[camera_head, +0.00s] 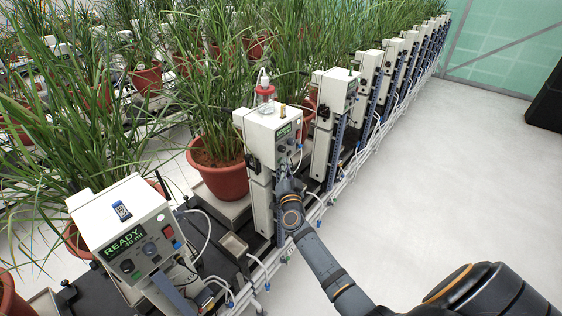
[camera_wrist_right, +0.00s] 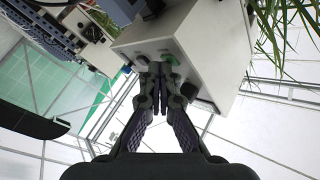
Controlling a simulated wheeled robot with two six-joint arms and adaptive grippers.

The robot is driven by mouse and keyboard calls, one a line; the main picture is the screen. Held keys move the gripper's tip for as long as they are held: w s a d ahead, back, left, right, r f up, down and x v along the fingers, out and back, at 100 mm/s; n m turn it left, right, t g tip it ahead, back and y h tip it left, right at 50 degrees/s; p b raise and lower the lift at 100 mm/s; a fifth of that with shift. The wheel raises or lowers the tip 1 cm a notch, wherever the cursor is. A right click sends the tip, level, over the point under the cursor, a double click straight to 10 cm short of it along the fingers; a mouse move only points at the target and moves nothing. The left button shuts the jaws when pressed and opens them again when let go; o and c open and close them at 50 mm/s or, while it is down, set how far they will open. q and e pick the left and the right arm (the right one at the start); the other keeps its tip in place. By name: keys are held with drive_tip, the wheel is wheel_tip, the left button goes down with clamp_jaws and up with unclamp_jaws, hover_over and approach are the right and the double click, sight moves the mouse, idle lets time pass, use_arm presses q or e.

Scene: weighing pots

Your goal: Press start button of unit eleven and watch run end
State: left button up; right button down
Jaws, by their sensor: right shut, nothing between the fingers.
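A white weighing unit (camera_head: 268,128) stands in the middle of the head view, with a small green display (camera_head: 284,131) on its front panel. I cannot read its number or display text. My right gripper (camera_head: 286,172) is in front of its panel, shut and empty. In the right wrist view the closed fingertips (camera_wrist_right: 157,66) are at the panel of the unit (camera_wrist_right: 190,40), beside a green button (camera_wrist_right: 169,58). I cannot tell whether they touch it. A dark knob (camera_wrist_right: 188,90) is on the same panel. My left gripper is out of view.
A nearer unit (camera_head: 124,228) at the lower left shows READY. A bottle with a red part (camera_head: 264,92) stands on the middle unit. A potted plant (camera_head: 218,172) is to its left. More units run back along the row. Open floor (camera_head: 440,170) lies to the right.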

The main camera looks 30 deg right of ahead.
drive_tip(key=shift+s, duration=0.1)
drive_tip(key=shift+s+d+p, duration=0.25)
drive_tip(key=shift+s+p, duration=0.15)
drive_tip(key=shift+s, duration=0.25)
drive_tip(key=s, duration=0.1)
drive_tip(key=s+d+p, duration=0.1)
drive_tip(key=s, duration=0.1)
drive_tip(key=s+d+p, duration=0.1)
drive_tip(key=shift+s, duration=0.3)
idle(0.7)
